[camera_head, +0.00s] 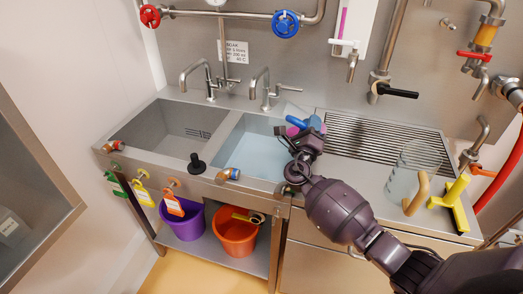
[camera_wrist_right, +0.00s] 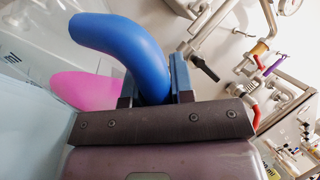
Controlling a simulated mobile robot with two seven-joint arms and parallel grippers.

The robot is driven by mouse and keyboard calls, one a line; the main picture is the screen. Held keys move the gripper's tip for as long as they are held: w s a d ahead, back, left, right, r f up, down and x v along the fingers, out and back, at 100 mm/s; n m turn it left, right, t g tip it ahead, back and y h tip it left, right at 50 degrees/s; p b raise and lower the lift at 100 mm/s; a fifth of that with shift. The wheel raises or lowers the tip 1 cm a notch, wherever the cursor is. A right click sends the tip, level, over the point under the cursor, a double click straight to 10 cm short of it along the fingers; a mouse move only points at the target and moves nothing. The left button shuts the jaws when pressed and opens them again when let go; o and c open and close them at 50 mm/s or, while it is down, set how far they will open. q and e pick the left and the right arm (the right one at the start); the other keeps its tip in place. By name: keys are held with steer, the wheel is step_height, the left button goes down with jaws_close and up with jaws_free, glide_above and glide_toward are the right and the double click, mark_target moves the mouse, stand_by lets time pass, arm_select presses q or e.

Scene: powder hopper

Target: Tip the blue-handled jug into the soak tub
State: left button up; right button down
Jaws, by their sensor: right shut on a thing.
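My right gripper (camera_head: 306,139) is shut on the blue handle (camera_head: 298,122) of a jug, at the right side of the right-hand basin (camera_head: 240,160). In the right wrist view the curved blue handle (camera_wrist_right: 122,45) sits between the fingers (camera_wrist_right: 155,88). The clear jug body (camera_wrist_right: 30,35) with printed marks shows behind it, partly cut off; its tilt is hard to tell. Something pink (camera_wrist_right: 85,88) shows beside the handle; I cannot tell what it is. The right-hand basin holds pale blue water; I cannot tell if it is the soak tub. My left gripper is not in view.
A clear jug with a tan handle (camera_head: 416,192) and a yellow stand (camera_head: 452,205) are on the right counter. Taps (camera_head: 262,90) rise behind the basins. A black plunger-like thing (camera_head: 196,163) stands at the front rim. Purple (camera_head: 183,220) and orange (camera_head: 235,235) buckets are below.

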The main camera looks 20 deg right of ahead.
mark_target(301, 125)
steer(key=shift+a+n, duration=0.25)
steer(key=shift+n, duration=0.05)
steer(key=shift+w+f, duration=0.1)
steer(key=shift+f, duration=0.05)
steer(key=shift+a+f+n+t+y+b, duration=0.15)
steer(key=shift+n+t+y+b, duration=0.15)
steer(key=shift+n+t+b, duration=0.15)
steer(key=shift+n, duration=0.25)
steer(key=shift+w+a+n+t+y, duration=0.1)
steer(key=shift+a+n+t+y, duration=0.2)
steer(key=shift+n, duration=0.4)
steer(key=shift+n, duration=0.3)
steer(key=shift+a+y, duration=0.2)
steer(key=shift+y, duration=0.1)
steer(key=shift+w+a+n+t, duration=0.2)
steer(key=shift+n+t, duration=0.05)
steer(key=shift+n, duration=0.35)
steer(key=shift+w+a+n+y+p, duration=0.1)
steer(key=shift+a+n+y+p, duration=0.2)
steer(key=shift+a+n+p, duration=0.1)
